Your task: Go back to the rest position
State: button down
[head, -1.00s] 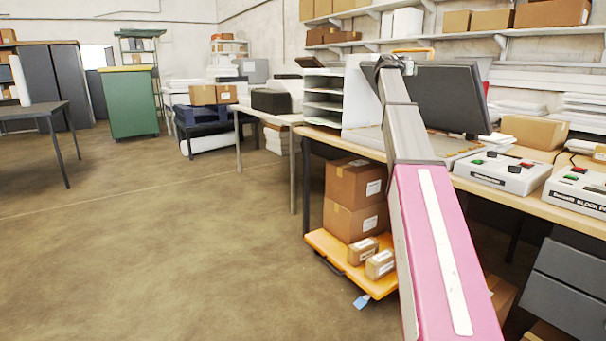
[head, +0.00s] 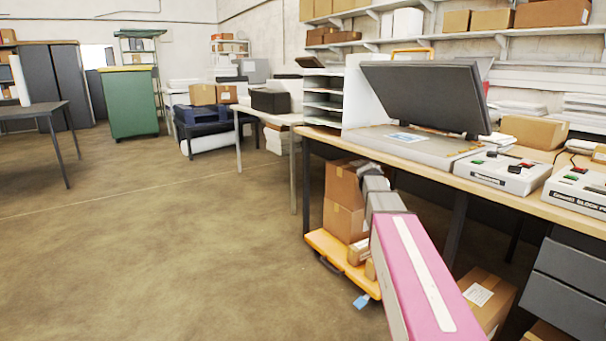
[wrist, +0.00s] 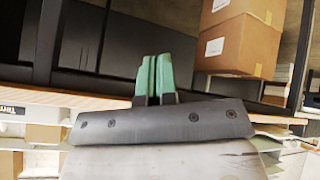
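My gripper (wrist: 155,80) shows in the wrist view as two green fingers side by side, pressed together with nothing visible between them. In the head view my arm reaches forward and down below the table edge, and the gripper itself is hidden behind the arm. The machine on the bench has a dark panel (head: 425,95) tilted up over a flat grey base (head: 415,148). A small blue and white sheet (head: 405,137) lies on the base. My gripper is apart from the machine.
The wooden bench (head: 345,147) runs along the right. Under it, cardboard boxes (head: 343,222) stand on an orange trolley (head: 325,243), close to my arm. Another box (head: 487,297) is right of the arm. Control boxes (head: 500,172) sit on the bench. The floor at left is clear.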

jog(key=s+a+f+n+g+y, duration=0.1)
jog(key=s+a+f, duration=0.3)
jog(key=s+f, duration=0.4)
jog(key=s+a+f+n+g+y, duration=0.2)
jog(key=s+f, duration=0.5)
jog(key=s, duration=0.5)
jog(key=s+a+f+n+g+y, duration=0.1)
jog(key=s+a+f+g+y, duration=0.1)
jog(key=s+a+f, duration=0.5)
jog(key=s+f+y, duration=0.1)
jog(key=s, duration=0.2)
jog(key=shift+f, duration=0.35)
